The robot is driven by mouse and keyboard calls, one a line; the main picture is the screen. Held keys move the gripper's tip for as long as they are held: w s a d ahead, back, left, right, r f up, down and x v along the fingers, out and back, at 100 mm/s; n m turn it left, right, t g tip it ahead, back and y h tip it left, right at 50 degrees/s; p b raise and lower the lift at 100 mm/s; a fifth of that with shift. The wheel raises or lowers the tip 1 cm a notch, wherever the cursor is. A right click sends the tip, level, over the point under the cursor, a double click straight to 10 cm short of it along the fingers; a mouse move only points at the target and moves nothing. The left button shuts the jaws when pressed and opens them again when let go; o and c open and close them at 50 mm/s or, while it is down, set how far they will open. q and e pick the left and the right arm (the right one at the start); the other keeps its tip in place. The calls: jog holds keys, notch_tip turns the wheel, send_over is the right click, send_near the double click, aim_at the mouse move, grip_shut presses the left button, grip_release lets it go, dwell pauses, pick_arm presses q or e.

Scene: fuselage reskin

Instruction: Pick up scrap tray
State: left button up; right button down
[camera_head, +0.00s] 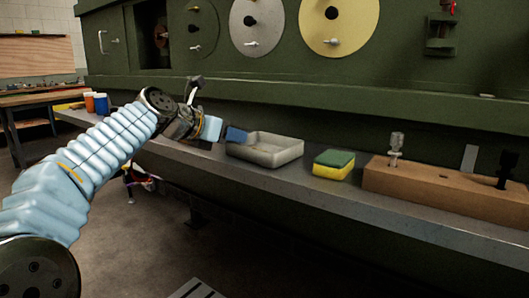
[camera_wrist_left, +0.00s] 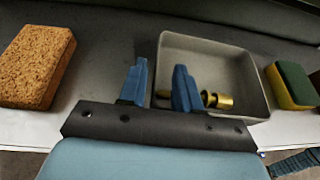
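The scrap tray (camera_head: 287,154) is a shallow grey rectangular tray on the narrow metal ledge. It also shows in the wrist view (camera_wrist_left: 245,62), with brass-coloured pieces (camera_wrist_left: 218,100) inside. My left gripper (camera_head: 224,132) is at the tray's left end. In the wrist view its two blue fingers (camera_wrist_left: 160,82) are apart. One finger is outside the tray's left wall and the other overlaps the tray's inside, with the wall between them in the picture. I cannot tell whether either finger touches the wall.
A yellow and green sponge (camera_head: 333,165) lies just right of the tray. A brown wooden block (camera_head: 435,188) with fittings stands farther right. An orange-brown porous block (camera_wrist_left: 38,66) lies left of the gripper. The green fuselage panel (camera_head: 330,100) rises behind the ledge (camera_head: 290,190).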

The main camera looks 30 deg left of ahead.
aim_at(264, 148)
pick_arm(q)
jog(key=x, duration=0.3)
jog(key=shift+w+a+f, duration=0.2)
jog(key=shift+w, duration=0.15)
jog(key=shift+c, duration=0.3)
grip_shut()
jog(key=shift+r, duration=0.1)
